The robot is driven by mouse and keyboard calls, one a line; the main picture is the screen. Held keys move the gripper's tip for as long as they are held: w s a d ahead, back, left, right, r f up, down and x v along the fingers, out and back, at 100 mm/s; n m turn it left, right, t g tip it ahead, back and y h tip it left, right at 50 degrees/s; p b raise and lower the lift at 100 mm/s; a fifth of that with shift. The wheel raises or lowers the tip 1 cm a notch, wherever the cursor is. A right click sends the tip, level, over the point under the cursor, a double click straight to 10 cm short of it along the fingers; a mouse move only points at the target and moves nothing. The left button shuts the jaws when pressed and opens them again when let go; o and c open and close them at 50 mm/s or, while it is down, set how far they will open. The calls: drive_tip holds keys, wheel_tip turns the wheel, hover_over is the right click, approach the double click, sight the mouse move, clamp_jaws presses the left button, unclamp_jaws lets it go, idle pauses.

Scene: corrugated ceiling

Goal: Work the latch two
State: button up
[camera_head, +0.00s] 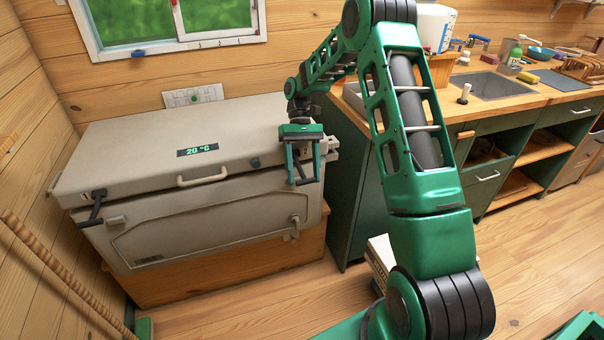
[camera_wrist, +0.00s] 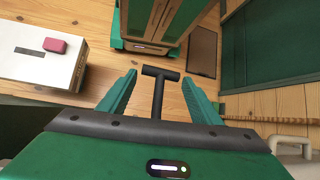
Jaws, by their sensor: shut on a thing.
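A beige cooler chest (camera_head: 180,135) stands against the wall, its lid showing a green "20 °C" display (camera_head: 198,150). A black T-shaped latch (camera_wrist: 160,90) shows in the wrist view between the fingers of my gripper (camera_wrist: 160,84). In the head view my gripper (camera_head: 304,168) is at the chest's front right corner, pointing down, and mostly hides that latch. My gripper is shut on the latch, though the exact contact is hard to see. A second black latch (camera_head: 96,207) sits at the chest's front left, hanging at a slant.
The chest rests on a wooden base (camera_head: 225,268). A beige handle (camera_head: 203,177) is at the lid's front middle. A green counter (camera_head: 352,200) with a sink (camera_head: 490,86) stands to the right. A white box (camera_wrist: 40,55) with a pink item lies on the floor.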

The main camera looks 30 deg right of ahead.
drive_tip(key=shift+w, duration=0.1)
drive_tip(key=o, duration=1.5)
drive_tip(key=v, duration=1)
drive_tip(key=shift+w+r, duration=0.25)
drive_tip(key=shift+r, duration=0.05)
